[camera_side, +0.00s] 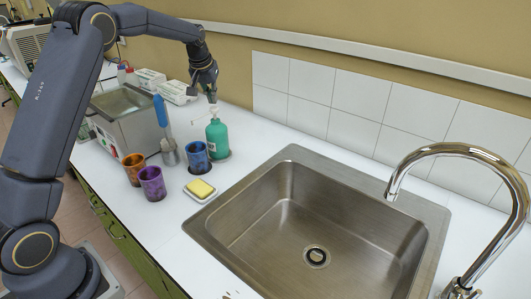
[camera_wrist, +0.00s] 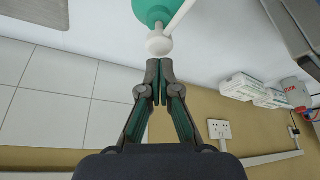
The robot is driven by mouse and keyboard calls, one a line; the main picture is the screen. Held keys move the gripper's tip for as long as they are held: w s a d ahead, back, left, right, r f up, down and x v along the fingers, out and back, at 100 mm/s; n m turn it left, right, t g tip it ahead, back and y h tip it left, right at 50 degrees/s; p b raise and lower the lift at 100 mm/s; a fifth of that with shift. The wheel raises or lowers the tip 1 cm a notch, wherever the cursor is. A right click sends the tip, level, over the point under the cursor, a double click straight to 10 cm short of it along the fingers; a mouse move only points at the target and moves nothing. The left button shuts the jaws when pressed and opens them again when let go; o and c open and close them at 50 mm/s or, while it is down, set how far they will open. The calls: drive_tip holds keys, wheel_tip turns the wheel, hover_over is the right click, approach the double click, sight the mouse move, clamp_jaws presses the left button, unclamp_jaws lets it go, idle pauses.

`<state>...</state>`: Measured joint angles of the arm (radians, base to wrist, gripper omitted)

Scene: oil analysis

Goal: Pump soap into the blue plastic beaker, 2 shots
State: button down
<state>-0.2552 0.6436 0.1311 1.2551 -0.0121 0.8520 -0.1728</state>
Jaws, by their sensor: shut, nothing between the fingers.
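The green soap bottle (camera_side: 217,139) with a white pump stands upright on the white counter, left of the sink. In the wrist view the white pump head (camera_wrist: 158,44) and part of the green bottle (camera_wrist: 152,10) show just past my fingertips. My gripper (camera_side: 211,97) is shut and empty, pointing down right above the pump. Its fingertips (camera_wrist: 158,64) are at or very near the pump head; I cannot tell if they touch. The blue plastic beaker (camera_side: 197,157) stands upright just left of and in front of the bottle.
An orange beaker (camera_side: 134,169) and a purple beaker (camera_side: 152,184) stand left of the blue one. A blue-handled brush (camera_side: 162,125), a metal bath (camera_side: 123,119) and a yellow sponge (camera_side: 200,189) are close by. The sink (camera_side: 318,225) lies to the right; a tiled wall (camera_side: 330,105) is behind.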

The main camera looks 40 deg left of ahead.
sight(214, 108)
drive_tip(key=shift+f, duration=1.6)
drive_tip(key=shift+r, duration=1.6)
wheel_tip(214, 108, up, 6)
